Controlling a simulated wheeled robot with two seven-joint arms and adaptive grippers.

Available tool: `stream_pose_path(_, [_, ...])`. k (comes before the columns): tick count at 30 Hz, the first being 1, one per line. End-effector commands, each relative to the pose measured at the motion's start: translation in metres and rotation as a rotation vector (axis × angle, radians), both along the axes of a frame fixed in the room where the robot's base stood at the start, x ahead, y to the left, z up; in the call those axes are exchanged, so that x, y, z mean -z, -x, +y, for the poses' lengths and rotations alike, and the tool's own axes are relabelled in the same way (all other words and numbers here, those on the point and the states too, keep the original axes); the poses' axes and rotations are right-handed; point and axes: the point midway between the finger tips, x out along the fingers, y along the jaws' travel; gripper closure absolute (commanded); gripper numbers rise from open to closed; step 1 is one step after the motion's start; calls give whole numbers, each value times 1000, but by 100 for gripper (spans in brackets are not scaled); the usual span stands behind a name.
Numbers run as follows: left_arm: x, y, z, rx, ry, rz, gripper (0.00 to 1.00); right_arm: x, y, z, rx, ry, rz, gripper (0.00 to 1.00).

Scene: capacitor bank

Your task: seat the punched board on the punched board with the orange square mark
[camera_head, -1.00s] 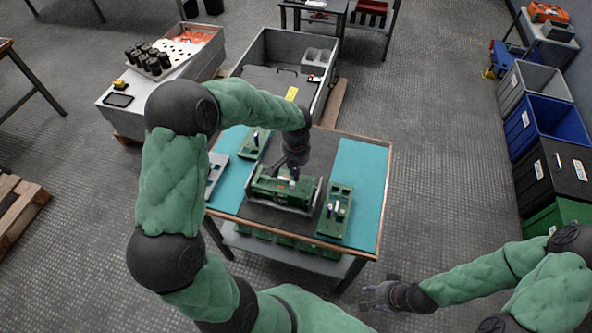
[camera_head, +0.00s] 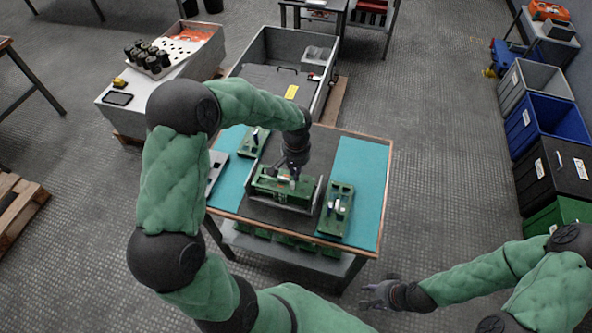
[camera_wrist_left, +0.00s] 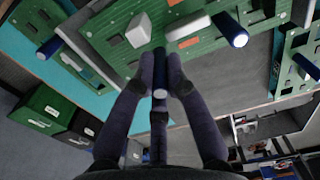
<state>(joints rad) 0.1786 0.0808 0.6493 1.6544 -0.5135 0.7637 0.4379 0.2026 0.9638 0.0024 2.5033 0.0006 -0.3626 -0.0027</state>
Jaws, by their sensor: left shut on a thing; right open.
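My left gripper (camera_head: 292,172) is shut on a dark blue post above the green punched board (camera_head: 268,184) at the middle of the table. In the left wrist view the fingers (camera_wrist_left: 160,88) close around this blue post (camera_wrist_left: 160,66). Green board surface (camera_wrist_left: 205,45) with slots, a pale block and an orange mark (camera_wrist_left: 188,42) lies behind it. The grey holder (camera_head: 314,200) surrounds the middle board. I cannot tell where one board ends and another begins there, or whether they touch. My right gripper (camera_head: 376,296) is open and empty, off the table's front right.
Another green board (camera_head: 337,212) lies right of the holder and one (camera_head: 252,143) lies behind left. A grey plate (camera_head: 216,170) is at the table's left edge. The turquoise mat (camera_head: 362,180) is clear at the right. A grey crate (camera_head: 277,50) stands behind the table.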

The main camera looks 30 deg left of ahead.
Motion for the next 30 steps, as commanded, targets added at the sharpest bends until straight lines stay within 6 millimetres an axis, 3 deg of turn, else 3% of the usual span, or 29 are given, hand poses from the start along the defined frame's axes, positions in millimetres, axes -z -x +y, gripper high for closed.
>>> stream_pose_path(14, [2,0,0,0,0,0,100,1,0,0,0,0,0,58])
stream_pose_path(15, [2,0,0,0,0,0,80,1,0,0,0,0,0,58])
stream_pose_path(18, [2,0,0,0,0,0,58,1,0,0,0,0,0,58])
stream_pose_path(30, [-3,0,0,0,0,-1,58,1,0,0,0,0,0,58])
